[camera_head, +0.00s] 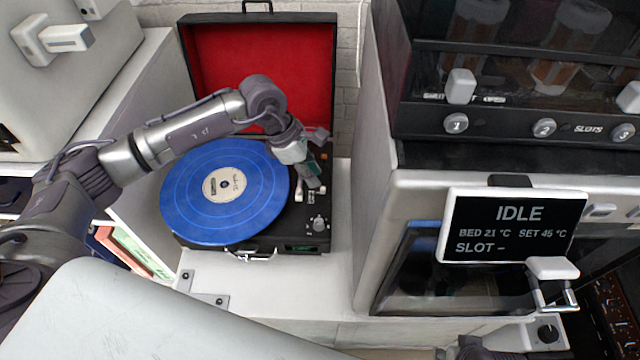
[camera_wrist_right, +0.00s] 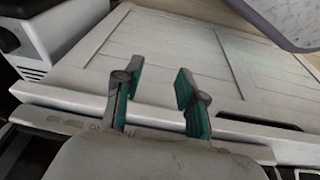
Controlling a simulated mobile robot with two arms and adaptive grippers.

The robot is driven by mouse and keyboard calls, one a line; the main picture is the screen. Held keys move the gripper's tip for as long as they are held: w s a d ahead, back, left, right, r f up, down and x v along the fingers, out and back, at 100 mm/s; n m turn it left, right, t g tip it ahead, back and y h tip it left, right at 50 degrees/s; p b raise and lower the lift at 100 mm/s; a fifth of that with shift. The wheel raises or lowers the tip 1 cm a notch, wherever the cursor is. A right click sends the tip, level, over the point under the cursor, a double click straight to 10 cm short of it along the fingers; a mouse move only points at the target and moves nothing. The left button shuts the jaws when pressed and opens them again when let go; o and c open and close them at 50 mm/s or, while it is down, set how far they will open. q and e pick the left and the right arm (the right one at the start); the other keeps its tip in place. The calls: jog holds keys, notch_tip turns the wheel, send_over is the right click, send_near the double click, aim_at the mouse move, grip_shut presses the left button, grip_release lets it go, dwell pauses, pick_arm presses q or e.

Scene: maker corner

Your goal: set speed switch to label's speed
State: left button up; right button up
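A record player (camera_head: 262,247) with an open red-lined lid (camera_head: 232,65) stands on a white surface. A blue record (camera_head: 178,195) lies on it, with a pale centre label (camera_head: 223,185) whose small print I cannot read surely. A knob (camera_head: 319,224) and small white levers (camera_head: 299,192) are on the deck's right side; I cannot tell which is the speed switch. My left gripper (camera_head: 317,157) is over the deck's back right corner, its fingers apart and empty, hiding part of the tonearm area. My right gripper (camera_wrist_right: 158,95) is open and empty above a pale panelled surface.
A white cabinet (camera_head: 376,180) stands close to the player's right, with a machine and its "IDLE" display (camera_head: 513,226). Numbered knobs (camera_head: 456,124) line the upper unit. The white surface before the player is mostly clear, with small metal brackets (camera_head: 186,280).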

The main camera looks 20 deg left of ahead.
aim_at(322, 188)
pick_arm(q)
jog(key=shift+x, duration=2.3)
pick_arm(e)
jog(key=shift+v, duration=1.2)
jog(key=shift+w, duration=0.15)
pick_arm(q)
grip_shut()
